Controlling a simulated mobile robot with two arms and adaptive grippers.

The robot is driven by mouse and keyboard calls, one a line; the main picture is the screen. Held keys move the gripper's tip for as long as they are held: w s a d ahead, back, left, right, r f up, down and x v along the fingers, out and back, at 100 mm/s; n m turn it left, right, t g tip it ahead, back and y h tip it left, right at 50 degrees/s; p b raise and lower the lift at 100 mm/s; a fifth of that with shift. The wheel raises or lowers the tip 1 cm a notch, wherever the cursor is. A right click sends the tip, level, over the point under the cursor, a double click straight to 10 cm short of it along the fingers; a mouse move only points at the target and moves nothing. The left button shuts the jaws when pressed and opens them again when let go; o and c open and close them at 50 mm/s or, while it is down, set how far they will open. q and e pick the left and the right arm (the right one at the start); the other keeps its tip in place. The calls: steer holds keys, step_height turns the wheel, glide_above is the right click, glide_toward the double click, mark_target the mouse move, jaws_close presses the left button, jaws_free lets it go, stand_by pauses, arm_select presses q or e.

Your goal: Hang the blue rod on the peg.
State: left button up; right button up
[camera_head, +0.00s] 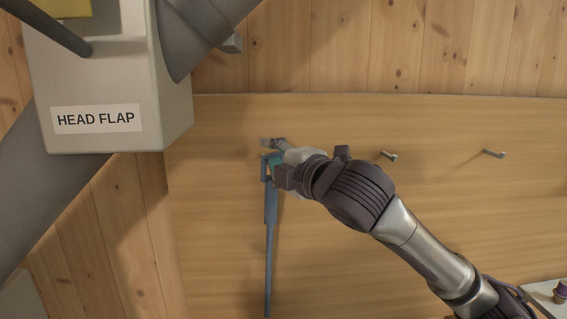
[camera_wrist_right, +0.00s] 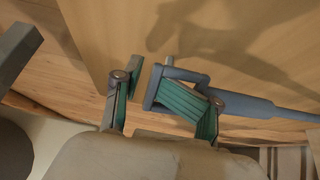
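The blue rod (camera_head: 270,215) hangs nearly upright in front of the wooden board, its handle loop at the top. In the right wrist view its loop (camera_wrist_right: 151,88) and shaft (camera_wrist_right: 265,108) show. My right gripper (camera_head: 272,161) is at the loop; in the wrist view its teal-padded fingers (camera_wrist_right: 157,92) stand apart, one overlapping the loop, with a gap to the other. A grey metal piece (camera_head: 271,142), apparently a peg, shows just above the loop. Whether the loop is around it cannot be told. My left gripper is out of view.
Two more pegs (camera_head: 388,155) (camera_head: 494,153) stick out of the board (camera_head: 440,125) to the right. A grey box labelled HEAD FLAP (camera_head: 110,90) and thick grey pipes fill the upper left. A light surface with a small cup (camera_head: 560,291) is at the lower right.

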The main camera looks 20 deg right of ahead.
steer(key=v, duration=1.1)
steer(key=shift+s, duration=0.3)
steer(key=shift+f, duration=0.15)
